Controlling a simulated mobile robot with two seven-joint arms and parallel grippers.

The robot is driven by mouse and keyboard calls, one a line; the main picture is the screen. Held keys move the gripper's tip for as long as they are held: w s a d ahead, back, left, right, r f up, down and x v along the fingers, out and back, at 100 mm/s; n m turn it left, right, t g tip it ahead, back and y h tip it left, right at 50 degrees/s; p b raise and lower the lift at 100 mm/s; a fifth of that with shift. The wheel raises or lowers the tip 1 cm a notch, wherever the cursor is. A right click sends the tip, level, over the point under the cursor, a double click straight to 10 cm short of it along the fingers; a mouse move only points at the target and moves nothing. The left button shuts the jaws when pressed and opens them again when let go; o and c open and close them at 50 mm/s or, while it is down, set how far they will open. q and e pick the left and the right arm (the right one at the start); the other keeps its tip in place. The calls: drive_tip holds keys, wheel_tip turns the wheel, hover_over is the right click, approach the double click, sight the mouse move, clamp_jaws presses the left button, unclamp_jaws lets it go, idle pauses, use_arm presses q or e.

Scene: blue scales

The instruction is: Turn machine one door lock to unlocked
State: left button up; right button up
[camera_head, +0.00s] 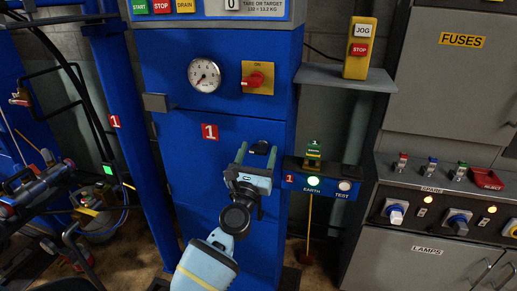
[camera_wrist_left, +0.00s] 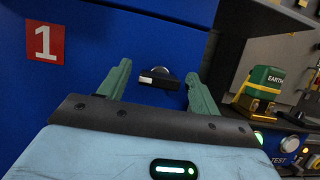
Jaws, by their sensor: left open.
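Machine one is a blue cabinet (camera_head: 190,140) with a red "1" label (camera_head: 209,131). Its door lock (camera_head: 260,147) is a small dark handle on the blue door, right of the label. In the left wrist view the lock (camera_wrist_left: 158,78) shows a black bar lying roughly level, with a round piece behind its right end. My left gripper (camera_head: 257,155) is open, and its two green fingers (camera_wrist_left: 159,70) appear on either side of the lock. Nothing is held. I cannot tell whether the fingers touch the lock or how far they are from it. My right gripper is out of view.
A gauge (camera_head: 205,76) and red rotary switch (camera_head: 254,81) sit above the lock. A blue shelf (camera_head: 321,184) with the EARTH and TEST lamps and a green-yellow device (camera_head: 314,155) juts out on the right. A grey control panel (camera_head: 440,185) stands farther right.

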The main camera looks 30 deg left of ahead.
use_arm(q)
drive_tip(key=shift+w+a+r, duration=0.15)
drive_tip(key=shift+w+r, duration=0.1)
drive_tip(key=shift+w, duration=0.35)
drive_tip(key=shift+c, duration=0.7)
drive_tip(key=c, duration=0.8)
drive_tip(key=shift+c, duration=0.2)
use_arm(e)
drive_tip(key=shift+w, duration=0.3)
